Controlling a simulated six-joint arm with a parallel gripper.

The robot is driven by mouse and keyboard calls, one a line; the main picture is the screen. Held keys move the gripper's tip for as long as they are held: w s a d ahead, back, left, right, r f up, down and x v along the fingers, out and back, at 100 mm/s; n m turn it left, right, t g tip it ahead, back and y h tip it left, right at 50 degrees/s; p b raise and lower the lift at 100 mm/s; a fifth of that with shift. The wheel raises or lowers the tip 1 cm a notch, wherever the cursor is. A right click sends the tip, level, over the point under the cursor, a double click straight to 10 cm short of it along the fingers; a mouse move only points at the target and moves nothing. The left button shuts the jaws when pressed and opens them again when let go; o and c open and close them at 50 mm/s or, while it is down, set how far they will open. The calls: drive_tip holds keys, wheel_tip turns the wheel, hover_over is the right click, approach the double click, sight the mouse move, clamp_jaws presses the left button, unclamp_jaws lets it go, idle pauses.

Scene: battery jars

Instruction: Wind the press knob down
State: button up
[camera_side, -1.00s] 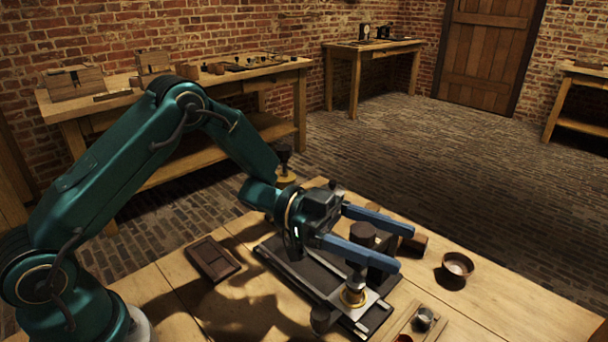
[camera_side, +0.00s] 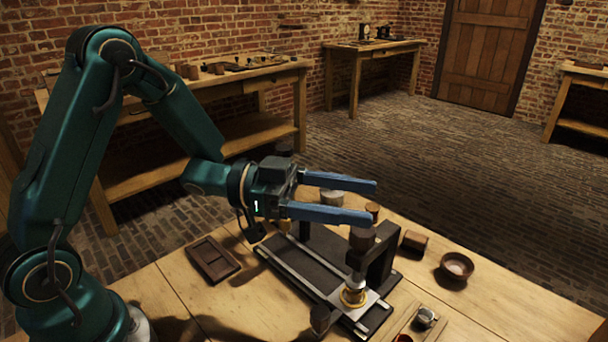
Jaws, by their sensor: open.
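The press has a dark base with pale rails (camera_side: 290,265) and a black upright frame (camera_side: 384,258) at its right end. The dark brown press knob (camera_side: 361,240) tops an upright spindle at the frame. A brass ring (camera_side: 353,298) sits around the lower end, on a pale plate. My gripper (camera_side: 373,202) is open, its two blue fingers spread and pointing right. It is above the knob in the picture, with the near fingertip close over the knob's top edge. I cannot tell whether they touch. Nothing is held.
A wooden tray (camera_side: 212,260) lies left of the press. A brown block (camera_side: 414,240) and a bowl (camera_side: 457,267) stand to the right. A small metal cup (camera_side: 426,316) is at the front. A dark rounded piece (camera_side: 320,318) stands at the press's near side.

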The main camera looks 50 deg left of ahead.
wheel_tip(320, 180, up, 11)
drive_tip(key=w+a+m+g+h, duration=0.1)
drive_tip(key=a+m+g+h, duration=0.1)
drive_tip(key=a+m+g, duration=0.2)
drive_tip(key=shift+w+a+m+g, duration=0.3)
drive_tip(key=shift+a+g, duration=1)
drive_tip(key=shift+a, duration=0.05)
drive_tip(key=shift+f, duration=0.1)
